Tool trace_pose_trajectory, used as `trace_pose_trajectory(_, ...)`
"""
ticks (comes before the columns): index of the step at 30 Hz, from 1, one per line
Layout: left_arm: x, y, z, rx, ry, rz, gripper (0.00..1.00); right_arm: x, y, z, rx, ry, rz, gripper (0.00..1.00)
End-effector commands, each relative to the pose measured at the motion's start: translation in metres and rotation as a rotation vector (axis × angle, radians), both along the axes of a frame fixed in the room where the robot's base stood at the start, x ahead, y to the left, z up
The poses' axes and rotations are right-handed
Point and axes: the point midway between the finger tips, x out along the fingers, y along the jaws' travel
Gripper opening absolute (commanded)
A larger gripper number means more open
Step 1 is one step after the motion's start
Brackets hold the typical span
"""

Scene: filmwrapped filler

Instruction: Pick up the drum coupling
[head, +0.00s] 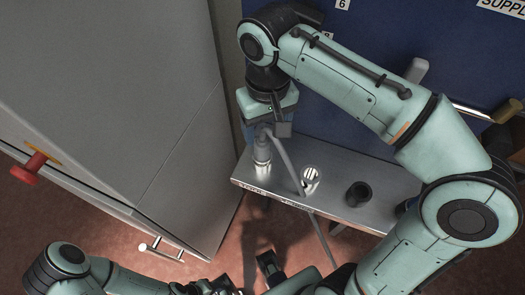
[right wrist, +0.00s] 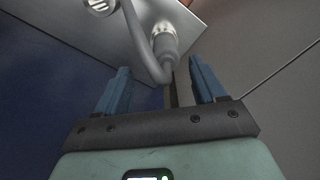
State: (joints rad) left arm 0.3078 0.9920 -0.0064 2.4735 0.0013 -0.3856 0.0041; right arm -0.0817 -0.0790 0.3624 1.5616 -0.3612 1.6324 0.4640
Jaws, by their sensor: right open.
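A grey coupling with a hose (head: 262,148) stands upright on a metal collar at the left end of the metal shelf; I take it as the drum coupling. Its hose bends over and hangs past the shelf front. In the right wrist view the coupling (right wrist: 164,42) and its curved hose are just beyond the fingertips. My right gripper (head: 266,127) is above and close to the coupling in the head view. In the right wrist view its blue fingers (right wrist: 160,72) are apart with nothing gripped. My left gripper (head: 268,267) seems to show partly at the bottom; its opening is unclear.
The metal shelf (head: 335,193) also bears a shiny metal socket (head: 311,180) and a black ring (head: 359,194). A grey cabinet (head: 110,100) with a red knob (head: 30,169) stands at the left. A blue panel (head: 320,95) stands behind the shelf. Reddish floor lies below.

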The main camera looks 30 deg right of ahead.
Motion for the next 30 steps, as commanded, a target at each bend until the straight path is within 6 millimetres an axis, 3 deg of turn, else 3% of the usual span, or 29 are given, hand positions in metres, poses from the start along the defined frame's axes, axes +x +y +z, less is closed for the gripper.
trace_pose_trajectory(8, -0.002, 0.0, -0.007, -0.001, 0.002, -0.001, 0.53, 0.0, 0.002, -0.024, 0.0, 0.002, 0.0, 0.7)
trace_pose_trajectory(16, -0.002, 0.0, -0.016, 0.001, -0.002, 0.001, 0.53, 0.001, 0.007, -0.062, 0.0, 0.002, -0.001, 0.7)
trace_pose_trajectory(25, -0.001, 0.0, -0.016, 0.0, -0.004, 0.0, 0.53, 0.001, 0.007, -0.066, 0.001, -0.001, 0.0, 0.7)
trace_pose_trajectory(26, -0.001, 0.0, -0.016, 0.0, -0.004, 0.0, 0.53, 0.001, 0.007, -0.066, 0.001, -0.001, 0.0, 0.63)
trace_pose_trajectory(30, -0.001, 0.0, -0.016, 0.0, -0.004, 0.0, 0.53, 0.001, 0.008, -0.066, 0.001, -0.001, 0.0, 0.18)
